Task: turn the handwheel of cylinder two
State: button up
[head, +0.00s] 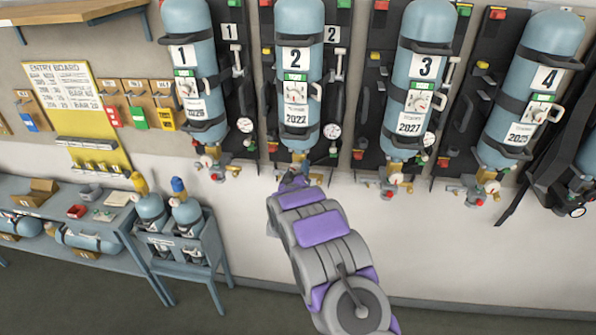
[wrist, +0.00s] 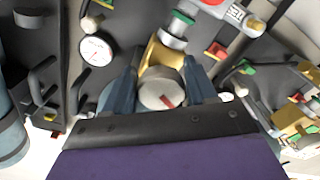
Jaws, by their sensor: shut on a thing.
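Cylinder two (head: 300,75) is a light blue cylinder with a "2" label, hanging upside down in its wall rack. Its valve is at its lower end. My gripper (head: 291,178) is up at that valve, and my arm hides part of it in the head view. In the wrist view, a round grey handwheel (wrist: 163,90) with a red mark on its face sits between the two dark blue fingers of my gripper (wrist: 166,88). The fingers are shut on its sides. A brass valve body (wrist: 160,55) shows just behind it.
Cylinder one (head: 190,70), cylinder three (head: 422,80) and cylinder four (head: 530,90) hang alongside, with valves and gauges below. A gauge (wrist: 96,51) is left of the handwheel. A trolley of small cylinders (head: 185,240) stands lower left. The wall below the racks is bare.

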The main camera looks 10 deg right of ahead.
jog(key=shift+a+r, duration=0.1)
jog(key=shift+a, duration=0.05)
dwell(0.6)
jog(key=o, duration=0.6)
jog(key=shift+w, duration=0.1)
jog(key=o, duration=0.3)
jog(key=shift+w, duration=0.15)
jog(key=shift+o, duration=0.3)
jog(key=shift+a, duration=0.1)
jog(key=shift+s, duration=0.2)
jog(key=b+v, duration=0.2)
jog(key=v, duration=1.5)
jog(key=shift+b, duration=0.3)
